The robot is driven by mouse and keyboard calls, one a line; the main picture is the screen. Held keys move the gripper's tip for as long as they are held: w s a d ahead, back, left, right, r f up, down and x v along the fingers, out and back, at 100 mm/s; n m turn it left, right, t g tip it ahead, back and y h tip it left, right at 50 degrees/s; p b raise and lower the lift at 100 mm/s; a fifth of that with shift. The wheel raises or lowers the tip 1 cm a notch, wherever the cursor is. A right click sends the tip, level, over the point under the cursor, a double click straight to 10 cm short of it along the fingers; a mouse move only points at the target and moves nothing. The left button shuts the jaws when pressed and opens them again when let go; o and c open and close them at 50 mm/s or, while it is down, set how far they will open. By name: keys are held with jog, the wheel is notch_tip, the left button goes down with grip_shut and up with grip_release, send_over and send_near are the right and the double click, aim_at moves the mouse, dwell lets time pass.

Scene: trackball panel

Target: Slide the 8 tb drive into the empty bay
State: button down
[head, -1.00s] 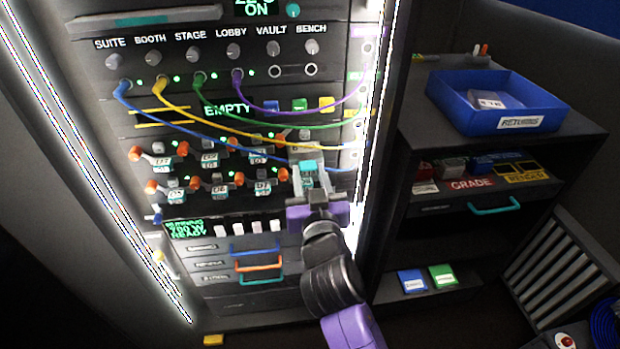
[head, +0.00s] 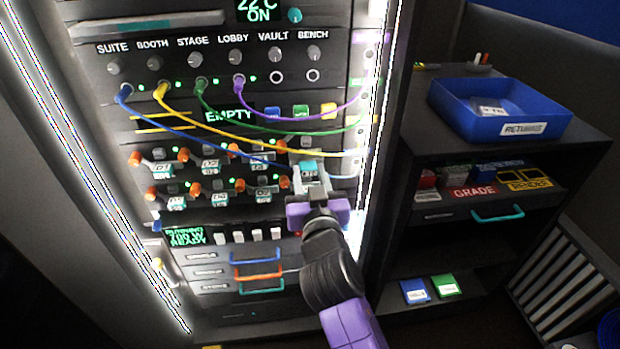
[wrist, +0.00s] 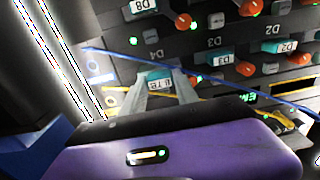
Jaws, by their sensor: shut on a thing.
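The 8 TB drive (head: 311,171) is a small block with a teal, labelled face. My gripper (head: 310,181) is shut on it, in front of the right end of the two drive rows. In the wrist view the drive (wrist: 158,83) sits between the fingertips (wrist: 160,95), its label upside down. A dark slot area marked D4 (wrist: 152,48) shows just beyond it, with no teal drive face visible there. The drive appears outside the slot; the exact gap cannot be told. My gripper hides part of the lower row's right end in the head view.
A blue cable (head: 200,138) and a yellow cable (head: 225,137) hang across the rack close to the drives. The blue one also crosses the wrist view (wrist: 200,68). Neighbouring drives carry orange levers (head: 283,182). A blue returns bin (head: 460,115) stands on the right shelf.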

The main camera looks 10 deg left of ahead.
jog(key=shift+b+x, duration=1.1)
jog(key=shift+x, duration=0.8)
jog(key=c, duration=0.9)
grip_release()
jog(key=shift+o, duration=0.2)
jog(key=shift+s, duration=0.15)
jog(key=v, duration=0.6)
jog(key=shift+s+d, duration=0.15)
jog(key=shift+s, duration=0.15)
jog(key=shift+s+d, duration=0.1)
jog(key=shift+s, duration=0.35)
